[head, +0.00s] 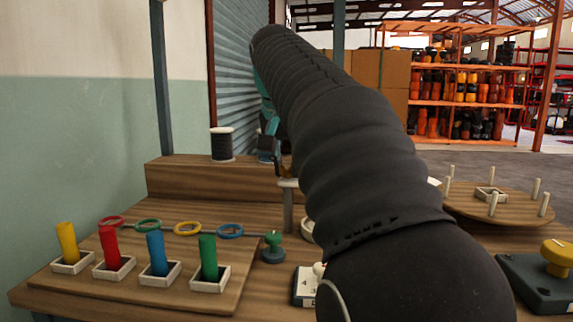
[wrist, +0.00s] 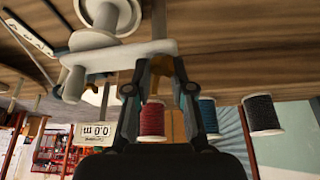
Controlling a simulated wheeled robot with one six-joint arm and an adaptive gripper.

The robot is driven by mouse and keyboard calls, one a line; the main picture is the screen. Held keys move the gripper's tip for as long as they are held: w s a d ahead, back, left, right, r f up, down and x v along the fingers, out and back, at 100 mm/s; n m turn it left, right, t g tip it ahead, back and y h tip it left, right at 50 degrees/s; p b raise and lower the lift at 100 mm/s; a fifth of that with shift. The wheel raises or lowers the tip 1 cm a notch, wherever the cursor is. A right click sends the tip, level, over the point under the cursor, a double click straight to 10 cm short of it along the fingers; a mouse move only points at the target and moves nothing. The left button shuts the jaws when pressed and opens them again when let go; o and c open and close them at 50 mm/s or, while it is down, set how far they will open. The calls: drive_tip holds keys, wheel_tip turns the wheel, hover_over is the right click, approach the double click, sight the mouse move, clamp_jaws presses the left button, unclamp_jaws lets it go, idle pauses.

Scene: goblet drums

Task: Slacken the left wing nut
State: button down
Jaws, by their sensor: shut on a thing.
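The plate stands on a grey post and carries pale rollers. In the head view my gripper (head: 280,163) is just above the pale plate (head: 288,183) on its post, largely hidden behind my arm. I cannot see the nut's wings or thread clearly.
Spools of red (wrist: 152,121), blue (wrist: 208,118) and black thread (wrist: 262,116) are close behind my gripper. A sign reading 0.0 m (wrist: 92,130) is beside it. A board with coloured pegs (head: 155,252) lies left; a round pegged board (head: 515,207) lies right.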

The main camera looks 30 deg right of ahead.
drive_tip(key=shift+n, duration=0.3)
drive_tip(key=shift+s+d+r+n+y+p, duration=0.1)
drive_tip(key=shift+n+y+p, duration=0.3)
drive_tip(key=shift+n+p, duration=0.4)
drive_tip(key=shift+d+n+t+y+p, duration=0.1)
drive_tip(key=shift+n+t+y+p, duration=0.45)
drive_tip(key=shift+n, duration=1.15)
drive_tip(key=c, duration=1)
unclamp_jaws()
drive_tip(key=v, duration=1.1)
drive_tip(key=shift+r, duration=0.4)
